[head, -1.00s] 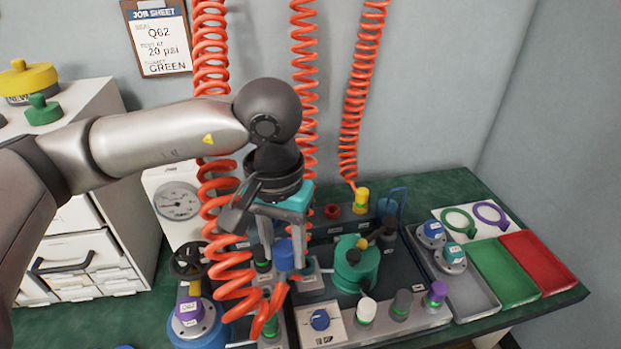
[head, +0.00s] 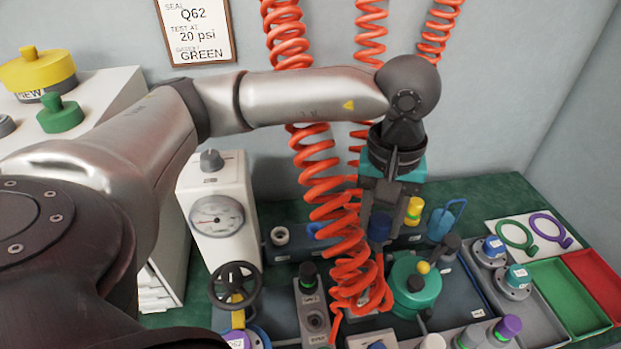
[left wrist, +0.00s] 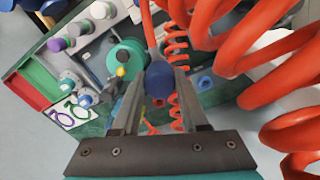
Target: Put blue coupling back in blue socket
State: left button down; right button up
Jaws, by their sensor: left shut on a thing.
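My left gripper (head: 382,212) points down and is shut on the blue coupling (head: 380,227), which hangs between its fingers above the bench. The coupling also shows in the left wrist view (left wrist: 159,80), between the two fingers (left wrist: 157,98). An orange coiled hose passes close by it and hides part of the scene. On the rail along the wall, a blue ring that looks like the blue socket (head: 313,230) shows left of the hose; a blue round part also shows in the left wrist view (left wrist: 204,83). The coupling is apart from it. My right gripper is not in view.
A green pot (head: 413,285) stands in front of my gripper. A gauge box (head: 215,215) and handwheel (head: 235,285) are left. Several orange hoses hang along the wall.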

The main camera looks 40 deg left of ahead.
pick_arm(q)
jog(key=w+a+f+m+b, duration=0.1)
jog(key=w+a+f+m, duration=0.1)
jog(key=a+m, duration=0.4)
jog(key=w+a+f+m+b, duration=0.1)
jog(key=a+f+m, duration=0.4)
jog(key=m, duration=1.1)
jog(key=w+a+f+m+b, duration=0.1)
jog(key=w+a+f+m, duration=0.2)
jog(key=a+m, duration=0.4)
jog(key=m, duration=0.4)
jog(key=shift+w+a+f, duration=0.15)
jog(key=shift+w+f, duration=0.05)
jog(key=shift+w, duration=0.1)
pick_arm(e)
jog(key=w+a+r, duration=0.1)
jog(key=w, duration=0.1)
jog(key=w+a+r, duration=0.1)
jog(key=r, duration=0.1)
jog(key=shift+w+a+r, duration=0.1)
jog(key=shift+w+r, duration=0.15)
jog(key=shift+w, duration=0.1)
